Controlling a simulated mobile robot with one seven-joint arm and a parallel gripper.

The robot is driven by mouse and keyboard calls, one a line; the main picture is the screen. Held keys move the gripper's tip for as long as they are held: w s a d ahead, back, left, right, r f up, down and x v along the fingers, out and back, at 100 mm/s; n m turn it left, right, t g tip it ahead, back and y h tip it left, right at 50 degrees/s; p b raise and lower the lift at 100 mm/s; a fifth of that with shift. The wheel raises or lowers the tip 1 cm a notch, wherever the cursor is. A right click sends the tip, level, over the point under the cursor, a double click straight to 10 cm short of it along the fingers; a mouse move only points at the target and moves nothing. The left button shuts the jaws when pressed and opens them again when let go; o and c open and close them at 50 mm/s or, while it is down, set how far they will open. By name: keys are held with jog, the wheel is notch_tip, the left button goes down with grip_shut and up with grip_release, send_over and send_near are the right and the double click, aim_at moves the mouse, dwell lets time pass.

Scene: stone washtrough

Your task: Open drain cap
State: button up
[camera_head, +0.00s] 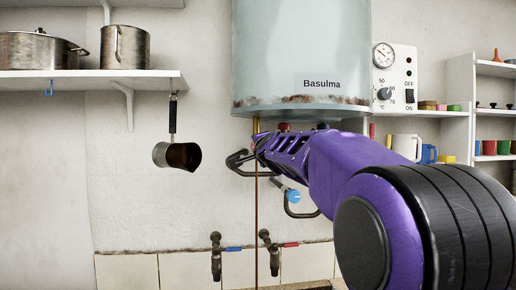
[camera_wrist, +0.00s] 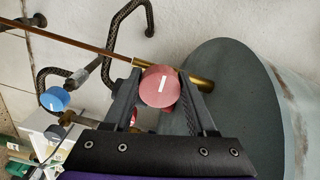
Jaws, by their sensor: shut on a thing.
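A round red knob (camera_wrist: 158,88) with a white mark sits between the two dark fingers of my gripper (camera_wrist: 162,92) in the wrist view, and the fingers are shut on it. It is beside a brass fitting (camera_wrist: 198,83) on a thin copper pipe (camera_wrist: 70,42). No lettering names any part as the drain cap. In the head view my gripper (camera_head: 258,150) is just under the grey tank (camera_head: 290,55), by the top of the pipe. My purple arm hides part of the tank's underside there.
A blue knob (camera_wrist: 55,98) on bent dark pipework is left of my gripper in the wrist view. Two wall taps (camera_head: 216,256) are below in the head view. A hanging pot (camera_head: 178,155) is at left, under a shelf (camera_head: 90,80). Shelves with cups (camera_head: 407,146) stand at right.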

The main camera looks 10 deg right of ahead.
jog(key=shift+n, duration=1)
jog(key=o, duration=1.4)
